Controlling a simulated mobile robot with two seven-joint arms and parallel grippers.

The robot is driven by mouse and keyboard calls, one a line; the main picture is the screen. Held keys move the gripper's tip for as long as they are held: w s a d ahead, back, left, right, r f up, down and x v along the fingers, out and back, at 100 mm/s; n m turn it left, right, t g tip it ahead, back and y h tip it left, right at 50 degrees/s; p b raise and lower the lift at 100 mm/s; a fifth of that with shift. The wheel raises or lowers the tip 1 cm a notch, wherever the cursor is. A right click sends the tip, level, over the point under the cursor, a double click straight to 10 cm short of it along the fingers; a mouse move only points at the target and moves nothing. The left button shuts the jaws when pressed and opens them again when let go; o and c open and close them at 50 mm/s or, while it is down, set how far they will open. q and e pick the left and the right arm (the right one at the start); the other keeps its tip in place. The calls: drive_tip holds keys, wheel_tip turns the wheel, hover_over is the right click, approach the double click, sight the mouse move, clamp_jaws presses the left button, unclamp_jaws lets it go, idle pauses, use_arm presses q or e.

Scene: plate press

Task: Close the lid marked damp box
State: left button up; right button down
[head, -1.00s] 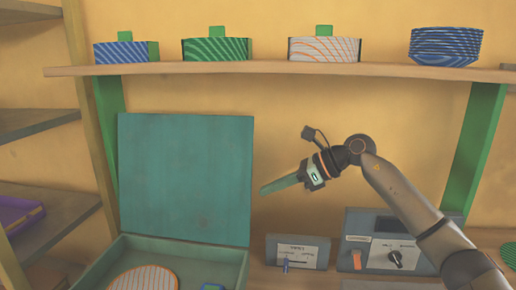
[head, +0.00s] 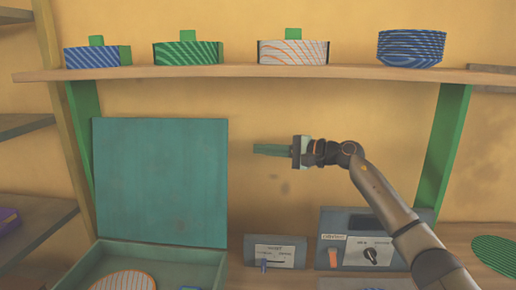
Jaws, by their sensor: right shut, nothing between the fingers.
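The teal box (head: 205,262) stands at the lower left of the head view. Its lid (head: 160,180) is raised upright behind it, against the wall side. No marking on the lid is readable. A round plate with orange stripes (head: 125,281) lies inside the box, partly cut off by the lower edge. My right gripper (head: 256,149) is shut and empty. It points left, in the air to the right of the lid's upper part, apart from it. My left gripper does not show.
A wooden shelf (head: 220,73) above holds striped boxes and a stack of blue bowls (head: 411,48). A small panel with a blue lever (head: 275,252) and a larger control unit (head: 360,240) stand right of the box. A green striped disc (head: 495,253) lies far right.

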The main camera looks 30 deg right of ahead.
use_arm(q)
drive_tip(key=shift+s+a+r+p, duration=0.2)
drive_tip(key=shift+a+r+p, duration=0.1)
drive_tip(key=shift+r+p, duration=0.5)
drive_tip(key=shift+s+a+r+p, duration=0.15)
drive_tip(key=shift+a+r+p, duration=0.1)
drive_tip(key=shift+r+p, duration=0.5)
use_arm(e)
drive_tip(key=w+a, duration=0.3)
drive_tip(key=a, duration=0.3)
drive_tip(key=shift+w+a+r, duration=0.15)
drive_tip(key=shift+w+a, duration=0.05)
drive_tip(key=shift+a, duration=0.2)
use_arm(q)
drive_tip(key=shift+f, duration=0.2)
